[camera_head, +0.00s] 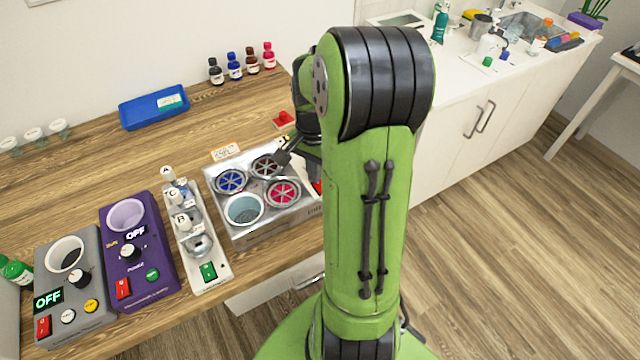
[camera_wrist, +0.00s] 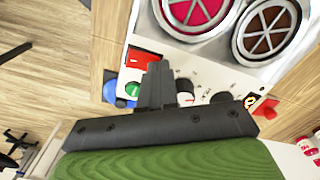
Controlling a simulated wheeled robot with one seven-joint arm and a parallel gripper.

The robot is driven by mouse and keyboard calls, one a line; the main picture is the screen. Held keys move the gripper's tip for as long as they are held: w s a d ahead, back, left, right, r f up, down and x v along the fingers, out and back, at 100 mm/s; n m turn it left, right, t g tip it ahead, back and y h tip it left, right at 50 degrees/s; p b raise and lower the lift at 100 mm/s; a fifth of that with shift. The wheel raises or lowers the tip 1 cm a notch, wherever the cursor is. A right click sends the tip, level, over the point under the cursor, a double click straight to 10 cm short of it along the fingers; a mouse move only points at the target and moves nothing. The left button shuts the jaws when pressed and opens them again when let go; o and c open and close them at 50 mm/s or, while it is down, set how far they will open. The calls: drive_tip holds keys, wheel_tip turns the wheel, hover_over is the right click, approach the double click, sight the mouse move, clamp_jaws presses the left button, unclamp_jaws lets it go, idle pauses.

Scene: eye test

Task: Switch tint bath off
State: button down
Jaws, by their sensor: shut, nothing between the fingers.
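The tint bath (camera_head: 242,232) is a silver box with blue, brown and red lidded pots and one open pot, on the wooden bench. In the head view my arm hides most of this panel. My gripper (camera_wrist: 158,68) is shut and empty, its tips just beside the red switch; contact cannot be told. In the head view the gripper (camera_head: 284,157) is over the box's right side.
A white rack of jars (camera_head: 200,245), a purple heater (camera_head: 150,265) and a grey heater (camera_head: 85,300), both reading OFF, stand to the left. A small red object (camera_head: 284,119) lies behind the bath. A blue tray (camera_head: 140,122) and several bottles stand at the back.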

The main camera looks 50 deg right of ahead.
wheel_tip(320, 180, up, 7)
drive_tip(key=p, duration=0.6)
idle(0.3)
drive_tip(key=s+a+r+n+t, duration=0.2)
drive_tip(key=s+a+r+n, duration=0.1)
drive_tip(key=a+r+n, duration=0.1)
drive_tip(key=s+a+r+n+t, duration=0.1)
drive_tip(key=s+a+r+n, duration=0.2)
drive_tip(key=a+n, duration=0.3)
drive_tip(key=s+a+r+n+t, duration=0.2)
drive_tip(key=s+a+r+n, duration=0.2)
drive_tip(key=a, duration=0.6)
drive_tip(key=shift+s+r+n+t, duration=0.3)
drive_tip(key=shift+s+r+n, duration=0.05)
drive_tip(key=shift+s+n, duration=0.25)
